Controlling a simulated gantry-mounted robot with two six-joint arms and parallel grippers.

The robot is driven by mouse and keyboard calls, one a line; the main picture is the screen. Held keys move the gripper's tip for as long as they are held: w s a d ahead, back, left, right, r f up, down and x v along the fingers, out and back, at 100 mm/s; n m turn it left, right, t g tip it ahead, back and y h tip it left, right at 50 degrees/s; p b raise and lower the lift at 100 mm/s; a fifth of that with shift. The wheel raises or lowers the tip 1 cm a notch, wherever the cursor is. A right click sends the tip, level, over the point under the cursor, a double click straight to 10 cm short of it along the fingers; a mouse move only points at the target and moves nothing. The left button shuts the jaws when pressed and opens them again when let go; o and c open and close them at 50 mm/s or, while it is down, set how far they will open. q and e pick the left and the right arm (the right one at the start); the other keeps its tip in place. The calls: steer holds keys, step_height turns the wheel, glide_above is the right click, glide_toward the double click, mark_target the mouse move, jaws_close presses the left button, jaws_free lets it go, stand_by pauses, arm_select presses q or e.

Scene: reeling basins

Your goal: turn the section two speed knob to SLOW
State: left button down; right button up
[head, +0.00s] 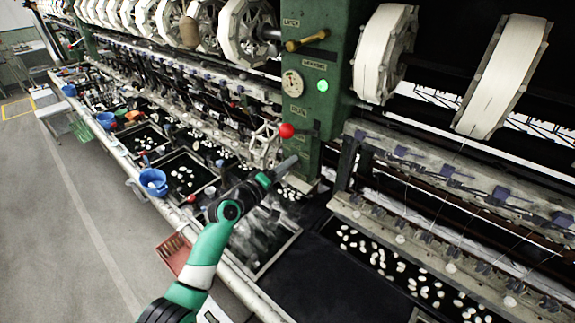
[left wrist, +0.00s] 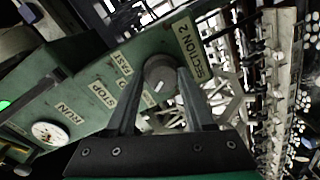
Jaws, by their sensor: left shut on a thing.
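The section two speed knob (left wrist: 160,72) is a round grey knob with a short white mark on its face. It sits on the green post beside the SECTION 2 label (left wrist: 190,48) in the left wrist view. My left gripper (left wrist: 160,80) is shut on the knob, one finger on each side. A FAST label (left wrist: 125,63) shows near the knob; the label beside it is partly hidden by a finger. In the head view my left gripper (head: 290,164) reaches the lower part of the green post (head: 325,120), and the knob is hidden. My right gripper is not in view.
A red ball lever (head: 286,130) stands out from the post just above my left gripper. A gauge (head: 292,82), green lamp (head: 322,86) and brass handle (head: 305,40) are higher up. Basins with white cocoons (head: 390,268) lie below on both sides. A blue bucket (head: 153,182) stands left.

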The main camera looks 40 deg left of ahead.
arm_select(q)
steer(key=shift+s+a+f+n+p, duration=0.15)
steer(key=shift+f+n, duration=0.1)
steer(key=shift+n, duration=0.35)
steer(key=shift+w+a+f+n+p, duration=0.1)
steer(key=shift+f+n+p, duration=0.1)
steer(key=shift+n, duration=0.4)
steer(key=shift+c, duration=2.3)
jaws_free()
steer(key=shift+o, duration=0.4)
steer(key=shift+r, duration=0.2)
steer(key=shift+d, duration=0.1)
steer(key=s, duration=1.1)
steer(key=shift+s+d+r+p, duration=0.15)
steer(key=shift+s+r+p, duration=0.15)
steer(key=shift+r+p, duration=0.1)
